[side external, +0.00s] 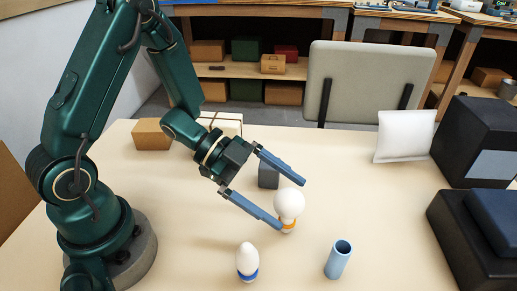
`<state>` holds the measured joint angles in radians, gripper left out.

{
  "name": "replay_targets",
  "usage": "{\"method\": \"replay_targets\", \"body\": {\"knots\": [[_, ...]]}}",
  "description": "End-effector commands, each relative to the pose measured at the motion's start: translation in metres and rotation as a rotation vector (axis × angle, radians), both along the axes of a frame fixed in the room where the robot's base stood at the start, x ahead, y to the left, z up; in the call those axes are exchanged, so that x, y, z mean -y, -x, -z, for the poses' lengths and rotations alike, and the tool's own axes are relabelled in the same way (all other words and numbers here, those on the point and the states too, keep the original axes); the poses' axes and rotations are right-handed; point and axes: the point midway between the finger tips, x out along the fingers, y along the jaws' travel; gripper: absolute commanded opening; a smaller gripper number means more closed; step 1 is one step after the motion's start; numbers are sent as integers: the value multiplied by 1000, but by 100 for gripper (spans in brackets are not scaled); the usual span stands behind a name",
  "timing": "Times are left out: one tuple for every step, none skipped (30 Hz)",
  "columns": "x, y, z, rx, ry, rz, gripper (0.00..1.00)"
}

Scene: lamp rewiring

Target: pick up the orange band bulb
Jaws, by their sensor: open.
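The orange band bulb (289,204) is a round white bulb with an orange band near its base. It stands upright on the table in the side external view. My gripper (291,206) is open, with its two blue fingers spread. The lower finger's tip is close to the bulb's lower left side, and the upper finger reaches above and behind it. I cannot tell whether a finger touches the bulb. A second white bulb with a blue band (247,261) stands nearer the front, to the left.
A light blue cup (338,259) stands right of the bulbs. A small dark grey block (268,175) sits behind the gripper. A cardboard box (152,134) is at the back left. A white upright pad (405,136) and dark boxes (470,140) fill the right side. The table's middle right is clear.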

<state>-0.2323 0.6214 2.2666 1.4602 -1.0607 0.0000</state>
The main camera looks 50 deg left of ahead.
Motion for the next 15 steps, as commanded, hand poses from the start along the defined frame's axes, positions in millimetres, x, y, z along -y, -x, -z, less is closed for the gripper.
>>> {"method": "replay_targets", "body": {"knots": [[1, 0, 2, -1, 0, 0, 99], [3, -1, 3, 0, 1, 1, 99], [6, -2, 5, 0, 0, 3, 99], [8, -3, 6, -1, 0, 4, 99], [11, -5, 8, -1, 0, 4, 99], [15, -6, 10, 0, 0, 6, 99], [18, -8, 12, 0, 0, 6, 99], [21, -9, 14, -1, 0, 6, 99], [25, -11, 16, 0, -1, 6, 99], [28, -13, 18, 0, -1, 6, 99], [31, -15, 19, 0, 0, 5, 99], [34, -16, 21, 1, -1, 5, 99], [36, -18, 22, 0, -1, 3, 99], [37, -18, 23, 0, -1, 3, 99], [39, -19, 24, 1, -1, 3, 99]]}}
